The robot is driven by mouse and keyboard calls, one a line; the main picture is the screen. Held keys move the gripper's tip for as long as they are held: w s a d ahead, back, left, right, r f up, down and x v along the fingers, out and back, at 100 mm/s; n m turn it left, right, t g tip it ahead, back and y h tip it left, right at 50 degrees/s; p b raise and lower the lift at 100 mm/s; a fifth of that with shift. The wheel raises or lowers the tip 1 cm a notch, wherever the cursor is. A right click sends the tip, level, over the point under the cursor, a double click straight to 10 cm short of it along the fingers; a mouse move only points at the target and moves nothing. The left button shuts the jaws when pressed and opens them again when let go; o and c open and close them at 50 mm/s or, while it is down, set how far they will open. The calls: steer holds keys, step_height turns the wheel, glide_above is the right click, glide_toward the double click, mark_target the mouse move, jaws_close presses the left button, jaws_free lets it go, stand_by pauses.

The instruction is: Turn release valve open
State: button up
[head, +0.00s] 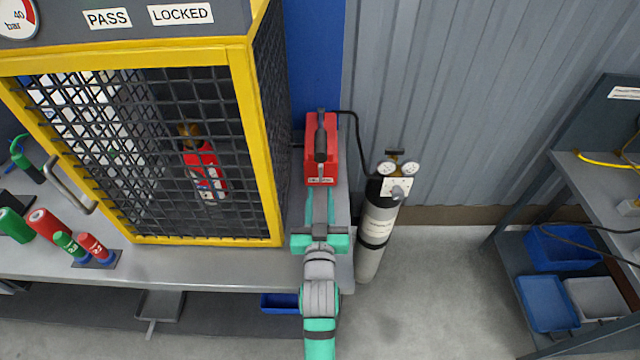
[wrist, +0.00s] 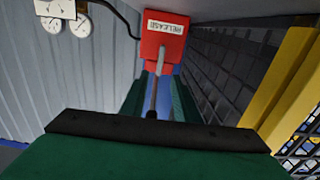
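The release valve is a red box (head: 321,166) on the bench's right end, beside the yellow cage. Its dark lever (head: 320,137) lies lengthwise over the box in the head view. In the wrist view the red box (wrist: 163,35) carries a white RELEASE label, seen upside down, and the lever (wrist: 154,90) runs toward the camera. My gripper (head: 320,197) is just in front of the box. In the wrist view its green fingers (wrist: 158,92) are apart, with the lever seen between them. I cannot tell whether either finger touches the lever.
A yellow-framed mesh cage (head: 264,130) holding a red extinguisher (head: 204,168) stands close on the left. A grey gas cylinder (head: 375,235) with gauges stands on the right, joined to the box by a black hose. Floor farther right is clear up to a shelf (head: 597,185).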

steer(key=shift+s, duration=1.45)
